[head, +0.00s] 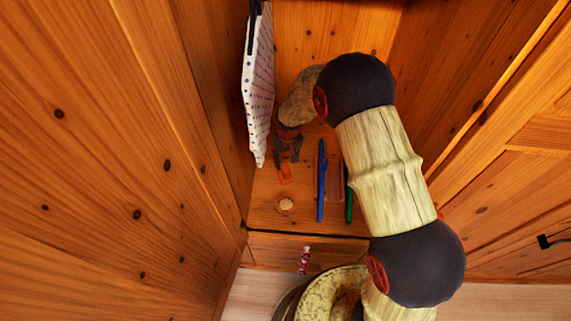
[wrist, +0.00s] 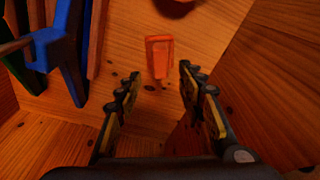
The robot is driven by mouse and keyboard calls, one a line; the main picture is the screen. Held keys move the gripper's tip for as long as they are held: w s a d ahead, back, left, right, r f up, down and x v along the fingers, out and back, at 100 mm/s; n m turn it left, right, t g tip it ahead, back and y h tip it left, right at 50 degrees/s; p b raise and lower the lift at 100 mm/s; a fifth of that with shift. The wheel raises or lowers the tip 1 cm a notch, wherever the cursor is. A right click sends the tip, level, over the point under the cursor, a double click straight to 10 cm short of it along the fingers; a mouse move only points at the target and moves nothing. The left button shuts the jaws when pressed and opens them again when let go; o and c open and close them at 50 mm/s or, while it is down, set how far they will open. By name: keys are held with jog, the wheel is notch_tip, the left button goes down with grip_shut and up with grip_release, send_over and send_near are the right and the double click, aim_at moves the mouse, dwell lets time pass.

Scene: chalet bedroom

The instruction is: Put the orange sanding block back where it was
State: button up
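The orange sanding block (head: 286,174) lies on the wooden shelf surface, left of the blue pen-like item. In the wrist view the orange block (wrist: 159,57) lies flat just beyond my fingertips, roughly centred between them. My gripper (head: 288,150) points down just behind the block in the head view. In the wrist view my gripper (wrist: 157,84) is open, with nothing between its fingers. I cannot tell how high the fingertips are above the surface.
A blue pen-like item (head: 321,180) and a green one (head: 349,196) lie to the right. A small round item with a pale centre (head: 286,204) sits nearer the front edge. A dotted white cloth (head: 259,90) hangs at left. Wooden walls enclose both sides.

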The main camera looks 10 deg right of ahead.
jog(key=shift+r, duration=2.05)
notch_tip(320, 180, up, 11)
send_over(287, 171)
jog(key=s+d, duration=0.2)
jog(key=s+d+r+m+t, duration=0.1)
jog(key=s+d+r, duration=0.15)
jog(key=r, duration=0.35)
jog(key=s+d+r+t, duration=0.1)
jog(key=s+d+r, duration=0.1)
jog(key=s+r, duration=0.35)
jog(key=s+d+r+t, duration=0.1)
jog(key=s+d+r, duration=0.1)
jog(key=s+r, duration=0.4)
jog(key=s+d+r+m+t, duration=0.1)
jog(key=s+d+r, duration=0.2)
jog(key=s, duration=1.1)
notch_tip(287, 171, up, 3)
jog(key=shift+d, duration=0.15)
